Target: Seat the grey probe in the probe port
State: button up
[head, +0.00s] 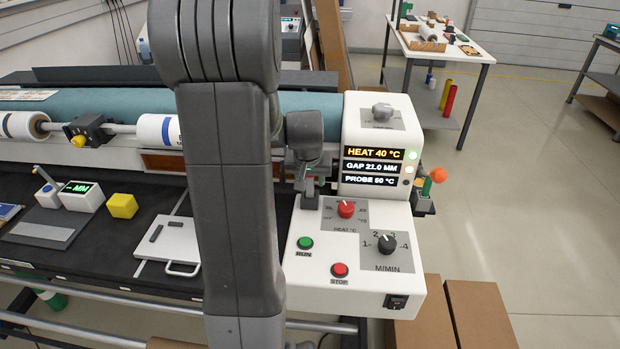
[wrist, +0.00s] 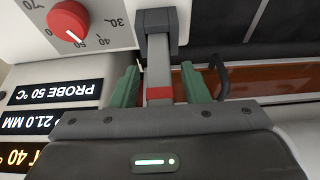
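The grey probe (wrist: 159,72), a straight grey bar with a red band near my gripper, shows in the wrist view. Its far end meets a dark grey block (wrist: 153,20) beside the heat dial panel; I cannot tell how deep it sits or whether this block is the probe port. My gripper (wrist: 162,82) has its green fingers on either side of the probe, with a narrow gap visible on each side. In the head view my gripper is at the control box's left edge, mostly hidden by my arm.
The control box (head: 367,250) has a red heat dial (head: 346,209), a dark speed dial (head: 387,243) and run and stop buttons. Its display reads PROBE 50 °C. A black cable loop (wrist: 222,78) hangs close to the right finger. A white tray (head: 168,245) lies on the black bed.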

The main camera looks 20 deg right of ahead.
jog(key=shift+r+p, duration=0.45)
jog(key=v, duration=1.2)
jog(key=shift+r+b, duration=0.2)
jog(key=shift+b, duration=0.2)
jog(key=x, duration=1.3)
jog(key=shift+s+f, duration=0.1)
jog(key=shift+f, duration=0.15)
jog(key=shift+a+r, duration=0.1)
jog(key=shift+r, duration=0.15)
jog(key=shift+r, duration=0.1)
